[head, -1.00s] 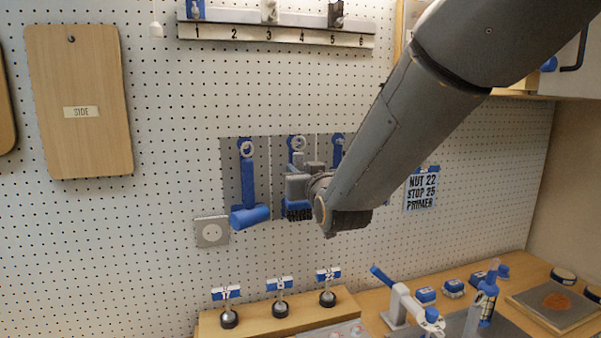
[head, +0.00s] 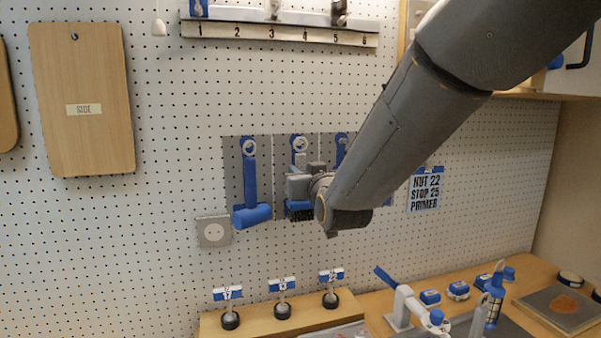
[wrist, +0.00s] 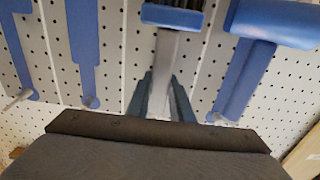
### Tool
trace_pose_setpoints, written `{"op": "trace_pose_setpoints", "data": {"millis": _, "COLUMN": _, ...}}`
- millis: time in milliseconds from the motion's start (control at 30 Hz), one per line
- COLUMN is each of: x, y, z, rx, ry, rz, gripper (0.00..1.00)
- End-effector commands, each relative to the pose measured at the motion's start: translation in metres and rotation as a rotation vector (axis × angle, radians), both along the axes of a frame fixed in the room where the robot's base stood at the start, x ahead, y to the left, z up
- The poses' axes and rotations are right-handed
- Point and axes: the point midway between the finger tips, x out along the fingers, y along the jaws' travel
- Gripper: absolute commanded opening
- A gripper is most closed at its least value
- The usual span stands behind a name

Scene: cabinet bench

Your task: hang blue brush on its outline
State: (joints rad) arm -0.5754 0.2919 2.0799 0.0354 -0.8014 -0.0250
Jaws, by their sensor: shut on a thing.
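The blue brush (head: 299,205) has a blue head and dark bristles, which point down in the head view. In the wrist view its blue head (wrist: 172,17) is at the top centre, with a pale handle running down between my fingers. My gripper (head: 304,184) is shut on that handle, in front of the middle of the grey panel (head: 233,172); it also shows in the wrist view (wrist: 161,97). Above it, the blue top of the middle outline (head: 299,158) shows with a pale round peg. The brush and gripper hide the rest. I cannot tell whether the brush touches the panel.
A blue hammer (head: 251,190) hangs on the panel just left of the brush. Blue outlines (wrist: 85,40) with pegs show on the other side in the wrist view. A socket (head: 214,231) is lower left. Labelled stands (head: 282,297) and a blue-white lever device (head: 405,305) stand below.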

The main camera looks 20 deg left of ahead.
Motion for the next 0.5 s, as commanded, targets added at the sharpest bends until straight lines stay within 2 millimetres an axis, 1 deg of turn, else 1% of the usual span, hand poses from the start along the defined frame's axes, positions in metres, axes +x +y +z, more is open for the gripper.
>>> {"op": "trace_pose_setpoints", "data": {"millis": 33, "x": 0.0, "y": 0.0, "z": 0.0006, "rx": 0.001, "ry": -0.001, "rz": 0.0, "gripper": 0.23}}
{"op": "trace_pose_setpoints", "data": {"millis": 133, "x": 0.0, "y": 0.0, "z": 0.0005, "rx": 0.001, "ry": -0.001, "rz": 0.0, "gripper": 0.4}}
{"op": "trace_pose_setpoints", "data": {"millis": 167, "x": 0.0, "y": 0.0, "z": 0.0005, "rx": 0.001, "ry": -0.001, "rz": 0.0, "gripper": 0.42}}
{"op": "trace_pose_setpoints", "data": {"millis": 500, "x": -0.0026, "y": -0.0016, "z": -0.0007, "rx": -0.001, "ry": 0.001, "rz": 0.0, "gripper": 0.42}}
